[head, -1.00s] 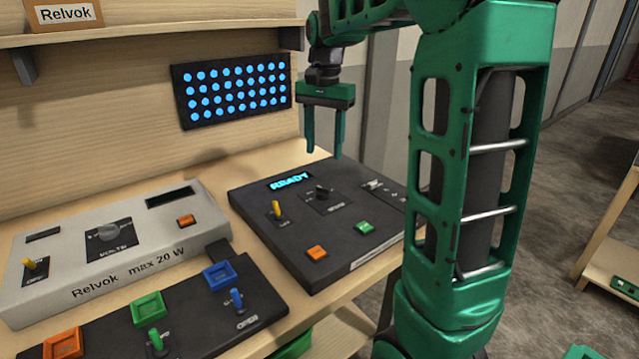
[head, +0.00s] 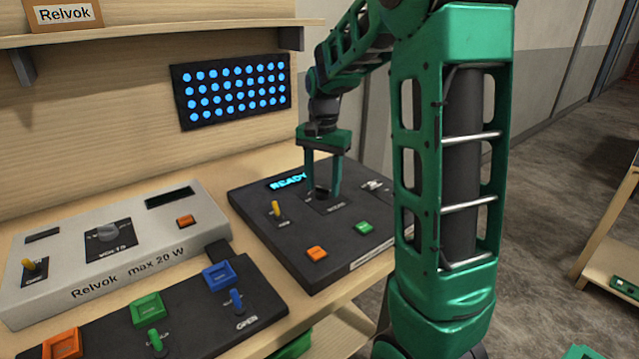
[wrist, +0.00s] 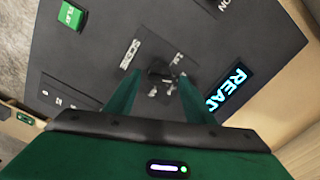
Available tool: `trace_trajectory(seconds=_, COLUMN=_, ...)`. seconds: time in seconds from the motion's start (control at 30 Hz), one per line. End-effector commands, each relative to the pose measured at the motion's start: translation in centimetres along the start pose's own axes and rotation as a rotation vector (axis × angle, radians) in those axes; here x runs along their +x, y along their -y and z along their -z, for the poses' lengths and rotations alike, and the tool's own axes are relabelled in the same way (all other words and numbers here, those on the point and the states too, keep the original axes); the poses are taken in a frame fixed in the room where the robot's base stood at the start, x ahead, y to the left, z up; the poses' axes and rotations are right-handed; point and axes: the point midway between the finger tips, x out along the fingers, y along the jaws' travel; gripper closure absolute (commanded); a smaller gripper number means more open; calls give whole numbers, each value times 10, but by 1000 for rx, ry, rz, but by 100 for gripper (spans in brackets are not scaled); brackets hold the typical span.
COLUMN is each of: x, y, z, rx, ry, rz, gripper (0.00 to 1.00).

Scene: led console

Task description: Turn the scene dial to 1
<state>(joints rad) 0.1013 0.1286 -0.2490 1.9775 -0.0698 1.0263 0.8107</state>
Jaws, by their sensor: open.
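The scene dial is a small black knob (head: 321,193) on the black console (head: 290,237) at the right of the bench. In the wrist view the dial (wrist: 160,72) lies between my fingertips, with small labels around it that are too blurred to read. My gripper (head: 322,194) points down over the dial, its green fingers open on either side of it. In the wrist view my gripper (wrist: 154,76) shows a gap between each finger and the knob.
Near the dial are a yellow toggle (head: 277,208), an orange button (head: 316,253) and a green button (head: 364,228). A grey Relvok supply (head: 150,262) and a black panel of coloured switches (head: 190,315) stand left. A blue-lit LED board (head: 232,88) is on the wall behind.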

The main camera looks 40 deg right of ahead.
Motion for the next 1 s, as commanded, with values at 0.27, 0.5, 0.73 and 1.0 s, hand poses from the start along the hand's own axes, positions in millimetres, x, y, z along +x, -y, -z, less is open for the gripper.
trace_trajectory(seconds=0.27, x=0, y=0, z=0, rx=-1, ry=0, rz=0, gripper=78)
trace_trajectory(seconds=0.5, x=0, y=1, z=0, rx=-4, ry=-1, rz=1, gripper=93)
trace_trajectory(seconds=0.73, x=-1, y=1, z=0, rx=-57, ry=-1, rz=2, gripper=93)
trace_trajectory(seconds=1.0, x=-1, y=2, z=0, rx=-241, ry=-2, rz=3, gripper=93)
